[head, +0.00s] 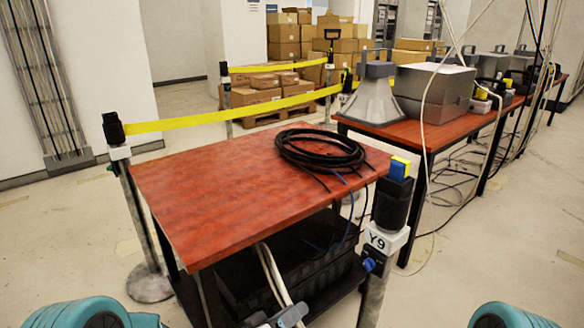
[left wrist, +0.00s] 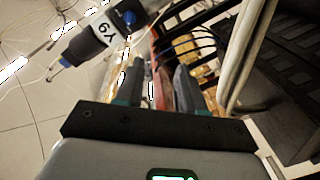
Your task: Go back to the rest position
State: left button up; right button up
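My left gripper (head: 284,317) shows at the bottom edge of the head view, low in front of the red-topped table (head: 205,200); most of it is cut off. In the left wrist view its two dark fingers (left wrist: 158,78) stand apart with nothing between them. A post labelled Y9 (head: 388,240) with a black head stands at the table's right front corner. It also shows at the upper left of the left wrist view (left wrist: 107,32). My right gripper is not in view.
A coil of black cable (head: 320,148) lies on the table, with loose cables hanging down. A yellow barrier tape (head: 225,114) runs behind it. A second long table (head: 425,132) with grey equipment stands at the right. Floor (head: 60,245) is free at the left.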

pick_arm(q)
jog(key=s+a+f+n+g+y, duration=0.1)
jog(key=s+a+f+n+y, duration=0.1)
jog(key=a+f, duration=0.3)
jog(key=s+a+f+n+g+y, duration=0.1)
jog(key=s+a+f+n+y, duration=0.15)
jog(key=f, duration=0.45)
jog(key=s+a+f+m+g+y, duration=0.25)
jog(key=s+f+g, duration=0.3)
jog(key=s, duration=0.55)
jog(key=s+a+f+m+g+y, duration=0.15)
jog(key=s+a+f+g, duration=0.35)
jog(key=s, duration=0.6)
notch_tip(320, 180, up, 22)
jog(key=d+t+p, duration=0.1)
jog(key=d+p, duration=0.1)
jog(key=p, duration=2)
jog(key=shift+w+d+n+p, duration=0.15)
jog(key=shift+d+n+p, duration=0.05)
jog(key=shift+n+p, duration=0.25)
jog(key=shift+f, duration=0.1)
